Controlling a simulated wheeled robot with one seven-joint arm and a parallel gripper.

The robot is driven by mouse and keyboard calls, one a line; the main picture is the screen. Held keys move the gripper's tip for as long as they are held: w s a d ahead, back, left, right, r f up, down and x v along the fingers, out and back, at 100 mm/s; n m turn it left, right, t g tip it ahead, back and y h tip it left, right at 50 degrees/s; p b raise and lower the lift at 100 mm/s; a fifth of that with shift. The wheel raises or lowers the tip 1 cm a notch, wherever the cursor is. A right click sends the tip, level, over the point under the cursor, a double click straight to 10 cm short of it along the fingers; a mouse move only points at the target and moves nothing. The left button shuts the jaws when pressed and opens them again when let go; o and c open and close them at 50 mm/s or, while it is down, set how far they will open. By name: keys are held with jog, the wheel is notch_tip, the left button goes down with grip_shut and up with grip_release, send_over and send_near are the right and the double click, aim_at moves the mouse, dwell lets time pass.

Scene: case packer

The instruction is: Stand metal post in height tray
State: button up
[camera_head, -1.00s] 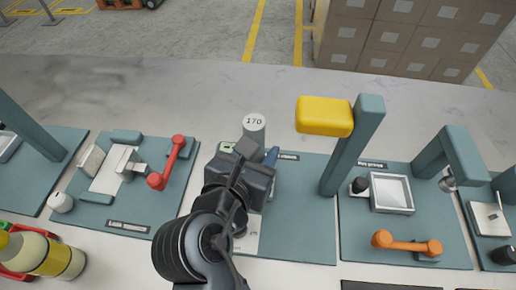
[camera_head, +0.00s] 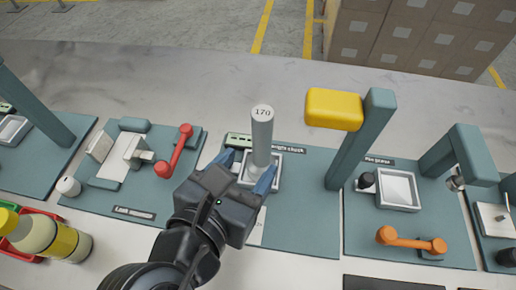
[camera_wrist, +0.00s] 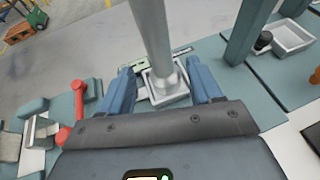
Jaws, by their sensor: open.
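The metal post (camera_head: 262,137) is a grey cylinder with "170" on its top. It stands upright in the white-rimmed height tray (camera_head: 274,179) on the height check mat. In the wrist view the post (camera_wrist: 155,38) rises from the tray (camera_wrist: 169,97) between my blue fingers. My gripper (camera_head: 246,176) is open, with one finger on each side of the post's lower part. In the wrist view my gripper (camera_wrist: 165,88) shows gaps between both fingers and the post. The tray's near side is partly hidden by my gripper.
A yellow block on a teal column (camera_head: 350,142) stands right of the post. A green gauge (camera_head: 237,139) lies behind the tray. A red handle (camera_head: 175,151) is to the left, an orange handle (camera_head: 411,241) to the right.

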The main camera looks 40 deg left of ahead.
jog(key=shift+v, duration=1.85)
